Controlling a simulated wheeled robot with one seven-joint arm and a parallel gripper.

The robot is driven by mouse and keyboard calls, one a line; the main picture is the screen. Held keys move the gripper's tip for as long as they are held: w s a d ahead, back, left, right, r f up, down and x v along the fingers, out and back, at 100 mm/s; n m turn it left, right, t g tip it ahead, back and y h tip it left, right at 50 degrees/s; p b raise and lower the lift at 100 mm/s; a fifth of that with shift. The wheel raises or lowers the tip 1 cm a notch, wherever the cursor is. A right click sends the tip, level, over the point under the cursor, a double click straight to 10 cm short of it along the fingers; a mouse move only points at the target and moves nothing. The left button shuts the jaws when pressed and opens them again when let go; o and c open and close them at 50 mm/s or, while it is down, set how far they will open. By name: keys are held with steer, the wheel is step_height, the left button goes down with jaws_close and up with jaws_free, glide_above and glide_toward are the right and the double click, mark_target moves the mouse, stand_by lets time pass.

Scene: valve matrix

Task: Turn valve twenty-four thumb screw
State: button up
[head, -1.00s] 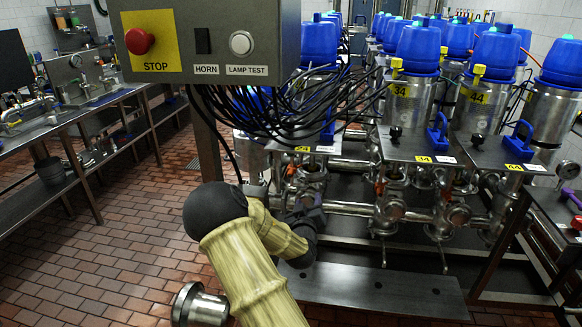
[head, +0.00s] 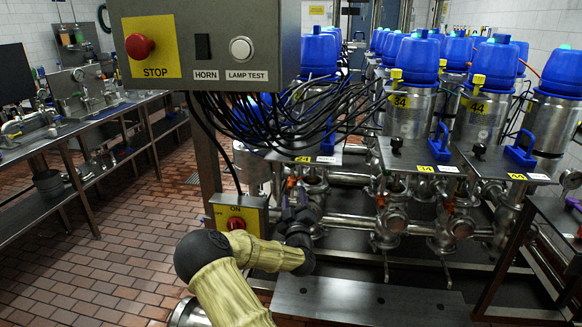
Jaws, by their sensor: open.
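The yellow tag of valve twenty-four (head: 302,159) is on the front edge of its steel plate, left of the plates for 34 and 44. A blue handle (head: 328,138) stands on that plate. A blue valve head (head: 318,55) rises behind it. Black cables and the control box cover much of this valve's body, and I cannot make out its thumb screw. My gripper (head: 299,192) is dark, open and seems empty. It is below the valve twenty-four plate, in front of the steel pipes. Its fingertips are hard to tell from the pipework.
A grey control box (head: 270,40) with a red stop button hangs in front, trailing black cables (head: 290,115). Valve 34 (head: 408,110) and valve 44 (head: 482,112) stand to the right. Tiled floor (head: 110,250) is clear at left.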

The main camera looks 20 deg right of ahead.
mark_target(291, 166)
steer(key=p+x, duration=0.1)
steer(key=x, duration=1.3)
steer(key=shift+w+p, duration=0.15)
steer(key=shift+p, duration=0.15)
